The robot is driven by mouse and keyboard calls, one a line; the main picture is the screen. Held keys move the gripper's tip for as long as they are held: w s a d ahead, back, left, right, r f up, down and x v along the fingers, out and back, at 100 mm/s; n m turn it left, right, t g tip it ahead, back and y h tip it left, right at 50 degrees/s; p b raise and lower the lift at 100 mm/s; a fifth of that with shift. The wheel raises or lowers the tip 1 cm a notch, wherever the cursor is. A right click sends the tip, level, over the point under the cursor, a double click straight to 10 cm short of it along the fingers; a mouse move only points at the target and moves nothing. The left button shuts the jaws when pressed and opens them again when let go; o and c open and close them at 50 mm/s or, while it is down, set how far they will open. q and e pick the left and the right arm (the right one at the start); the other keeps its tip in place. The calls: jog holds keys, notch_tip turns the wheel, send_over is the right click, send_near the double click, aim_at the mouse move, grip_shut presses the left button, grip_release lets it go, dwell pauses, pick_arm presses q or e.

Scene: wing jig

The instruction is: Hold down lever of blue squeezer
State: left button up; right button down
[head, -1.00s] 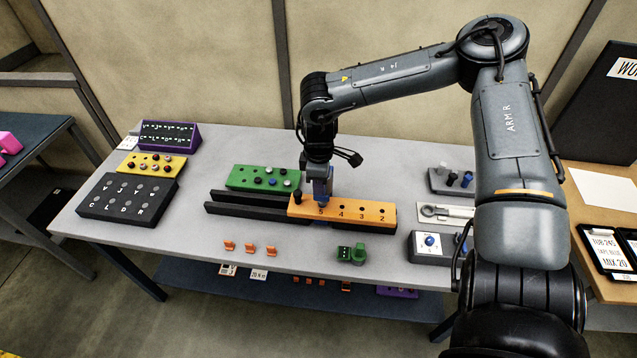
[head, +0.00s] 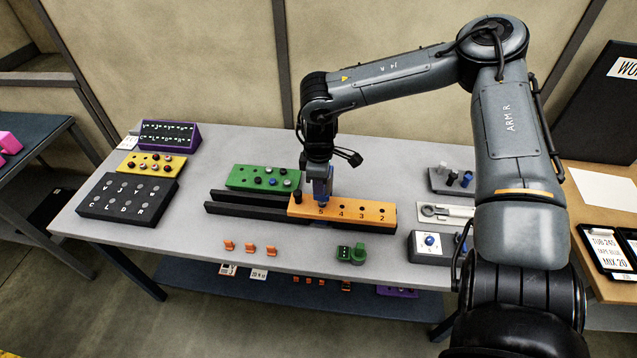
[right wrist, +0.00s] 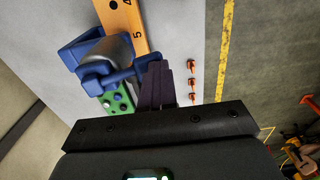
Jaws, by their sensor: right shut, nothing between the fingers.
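The blue squeezer (right wrist: 84,52) shows in the right wrist view, around a grey cylinder (right wrist: 117,47) next to the orange numbered bar (right wrist: 124,22). Its blue lever (right wrist: 122,78) sticks out toward my right gripper (right wrist: 157,68). The dark fingers are together and empty, with their tips at the lever's end; whether they touch it I cannot tell. In the head view the squeezer (head: 321,187) is a small blue shape at the orange bar (head: 360,212), below my right wrist and partly hidden by it. My left gripper is not in view.
The orange bar sits on a black rail (head: 245,210). A green block (head: 240,177) with pegs stands behind it. Several orange clips (head: 250,248) and a green part (head: 358,254) lie in front. A grey box (head: 420,250) with blue knobs stands at right.

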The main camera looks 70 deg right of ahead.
jog(key=shift+s+r+p, duration=0.15)
jog(key=shift+s+p, duration=0.1)
jog(key=shift+p, duration=0.1)
jog(key=a+r+p, duration=0.1)
jog(key=a+r, duration=0.1)
jog(key=r, duration=0.4)
jog(key=s+a+r, duration=0.1)
jog(key=a+r, duration=0.1)
jog(key=r, duration=0.4)
jog(key=shift+a+r+p, duration=0.4)
jog(key=shift+f, duration=0.1)
